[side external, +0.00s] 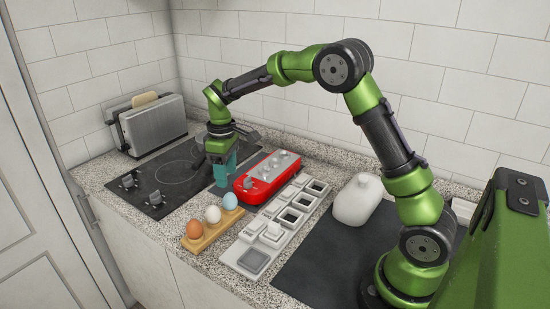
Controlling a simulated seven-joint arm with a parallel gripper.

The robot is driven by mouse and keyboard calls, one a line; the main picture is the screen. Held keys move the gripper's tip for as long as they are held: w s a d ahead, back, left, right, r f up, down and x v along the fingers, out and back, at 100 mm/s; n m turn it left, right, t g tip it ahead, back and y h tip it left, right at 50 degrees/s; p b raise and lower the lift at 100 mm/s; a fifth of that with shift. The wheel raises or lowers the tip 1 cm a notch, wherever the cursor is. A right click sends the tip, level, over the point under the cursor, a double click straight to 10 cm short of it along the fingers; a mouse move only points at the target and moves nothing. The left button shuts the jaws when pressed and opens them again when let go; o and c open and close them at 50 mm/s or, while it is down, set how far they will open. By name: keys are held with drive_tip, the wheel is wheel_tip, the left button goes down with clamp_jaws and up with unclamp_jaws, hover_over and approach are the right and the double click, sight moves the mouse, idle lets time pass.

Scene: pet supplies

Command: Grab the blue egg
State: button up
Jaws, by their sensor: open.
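The blue egg (230,201) stands upright in the right-hand place of a wooden egg holder (208,234) near the front edge of the counter. A white egg (213,214) and a brown egg (195,229) stand beside it in the same holder. My gripper (219,172) points down above the cooktop, behind and apart from the blue egg. It is open, with teal finger parts showing. Its far side is partly hidden.
A red appliance (254,190) with silver round tops lies close behind the blue egg. A white tray with square compartments (247,244) lies to the right. A toaster (152,127), black cooktop (150,199) and white jar (357,203) stand around. The wall (430,80) bounds the back.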

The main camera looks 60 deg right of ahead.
sight(229, 194)
wheel_tip(229, 194, down, 9)
drive_tip(key=shift+s+r, duration=0.1)
drive_tip(key=shift+s, duration=0.05)
idle(0.4)
drive_tip(key=shift+c, duration=0.5)
drive_tip(key=c, duration=0.7)
